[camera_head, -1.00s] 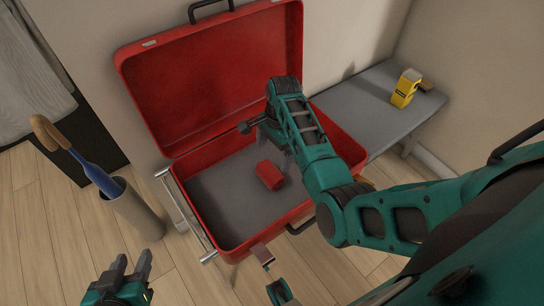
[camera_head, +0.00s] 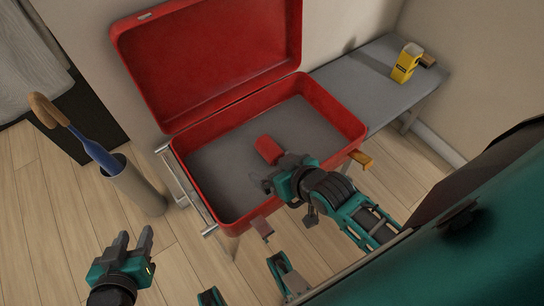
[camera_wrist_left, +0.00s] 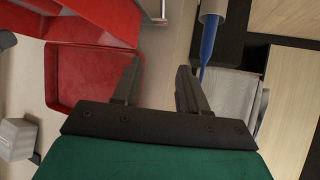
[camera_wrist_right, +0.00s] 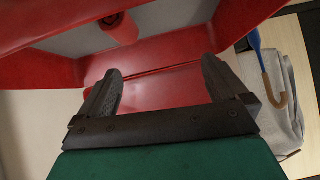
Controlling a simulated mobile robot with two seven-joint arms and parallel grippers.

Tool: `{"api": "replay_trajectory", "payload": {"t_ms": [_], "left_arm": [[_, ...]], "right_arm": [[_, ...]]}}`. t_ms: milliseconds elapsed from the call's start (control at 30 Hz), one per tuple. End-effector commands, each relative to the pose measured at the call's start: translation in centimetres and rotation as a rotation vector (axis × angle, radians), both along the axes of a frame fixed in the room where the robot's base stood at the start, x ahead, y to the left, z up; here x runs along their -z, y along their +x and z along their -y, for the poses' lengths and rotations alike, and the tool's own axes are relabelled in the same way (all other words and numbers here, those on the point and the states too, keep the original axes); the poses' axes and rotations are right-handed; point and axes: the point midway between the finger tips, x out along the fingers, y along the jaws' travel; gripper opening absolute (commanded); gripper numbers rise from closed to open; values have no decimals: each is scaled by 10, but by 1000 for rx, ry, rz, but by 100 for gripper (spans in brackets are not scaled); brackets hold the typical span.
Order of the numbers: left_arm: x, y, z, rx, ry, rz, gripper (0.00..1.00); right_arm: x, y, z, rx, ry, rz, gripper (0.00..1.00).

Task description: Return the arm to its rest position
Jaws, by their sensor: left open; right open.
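My right gripper (camera_wrist_right: 160,88) is open with nothing between its fingers. In the head view its arm comes in from the right, and the gripper hangs over the front right part of an open red suitcase (camera_head: 208,192). A red rolled item (camera_head: 268,149) lies on the grey suitcase floor, just beyond the gripper; it also shows in the right wrist view (camera_wrist_right: 118,30). My left gripper (camera_head: 135,240) is open and empty, low over the floor left of the suitcase. In the left wrist view its fingers (camera_wrist_left: 158,82) are apart.
The suitcase lid (camera_head: 205,60) stands open against the wall. A grey bench (camera_head: 350,82) at right holds a yellow box (camera_head: 406,63) and a brown item (camera_head: 428,61). An umbrella (camera_head: 85,140) stands in a grey holder (camera_head: 138,188) at left. Floor is bare around my left gripper.

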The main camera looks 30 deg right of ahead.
Motion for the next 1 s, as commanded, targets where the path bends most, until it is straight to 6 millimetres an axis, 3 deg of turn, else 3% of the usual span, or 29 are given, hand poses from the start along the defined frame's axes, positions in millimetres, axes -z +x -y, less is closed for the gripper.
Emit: {"api": "replay_trajectory", "payload": {"t_ms": [133,467,700,1000], "left_arm": [[0,0,1,-3,-4,-1,43],[-1,0,1,-4,-6,-1,43],[-33,-1,-7,-13,13,9,43],[-42,-12,-25,-37,46,-1,43]], "right_arm": [[-18,-19,-18,-95,-32,86,100],[-22,-22,-21,-115,-39,108,100],[-48,-27,-11,-98,-56,101,100],[-64,-35,3,-78,-85,99,100]]}}
